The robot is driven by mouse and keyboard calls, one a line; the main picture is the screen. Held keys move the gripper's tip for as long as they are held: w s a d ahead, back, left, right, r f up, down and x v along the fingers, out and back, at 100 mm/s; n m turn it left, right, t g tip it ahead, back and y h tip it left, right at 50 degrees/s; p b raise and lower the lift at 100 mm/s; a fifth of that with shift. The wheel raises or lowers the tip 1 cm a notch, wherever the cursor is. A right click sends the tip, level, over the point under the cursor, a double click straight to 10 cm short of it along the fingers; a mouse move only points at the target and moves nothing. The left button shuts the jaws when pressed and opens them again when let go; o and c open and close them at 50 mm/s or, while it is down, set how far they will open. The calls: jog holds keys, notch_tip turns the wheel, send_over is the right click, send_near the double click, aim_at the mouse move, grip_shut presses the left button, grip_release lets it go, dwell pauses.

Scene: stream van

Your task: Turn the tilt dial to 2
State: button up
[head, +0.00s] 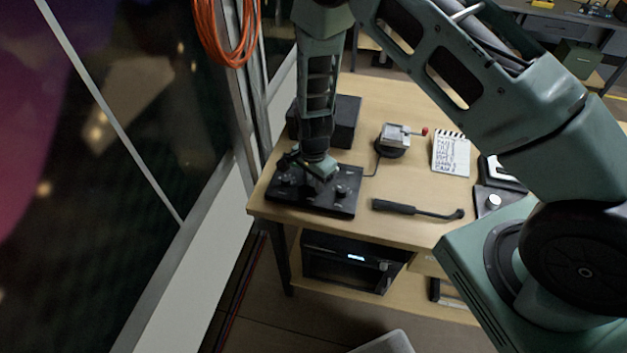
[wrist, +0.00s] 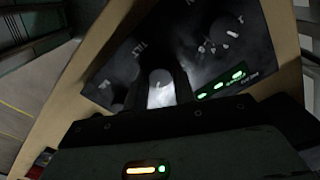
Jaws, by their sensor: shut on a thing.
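The black control panel (head: 330,206) lies flat on the wooden table near its front left corner. It fills much of the wrist view (wrist: 115,62), with the word TILT printed beside a round grey dial (wrist: 160,77). My gripper (wrist: 162,88) is shut on this tilt dial, one dark finger on each side. The dial's pointer and most of its numbers are hidden or too dim to read. A second knob (wrist: 226,20) with marks around it is at the upper right of the panel. In the head view my gripper (head: 292,160) is down at the panel.
Green lit indicators (wrist: 219,86) are on the panel's right. A black box (head: 344,124) stands behind it. A window wall is close on the left.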

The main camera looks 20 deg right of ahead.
jog(key=shift+f+n, duration=0.1)
jog(key=shift+n, duration=0.2)
jog(key=n+b, duration=0.3)
jog(key=shift+n, duration=0.4)
jog(key=n+b, duration=0.3)
jog(key=n, duration=0.1)
jog(key=shift+n, duration=0.3)
jog(key=n+b, duration=0.2)
jog(key=n, duration=0.2)
jog(key=shift+n+b, duration=0.6)
jog(key=shift+n, duration=1.6)
jog(key=o, duration=1)
jog(key=shift+r, duration=0.2)
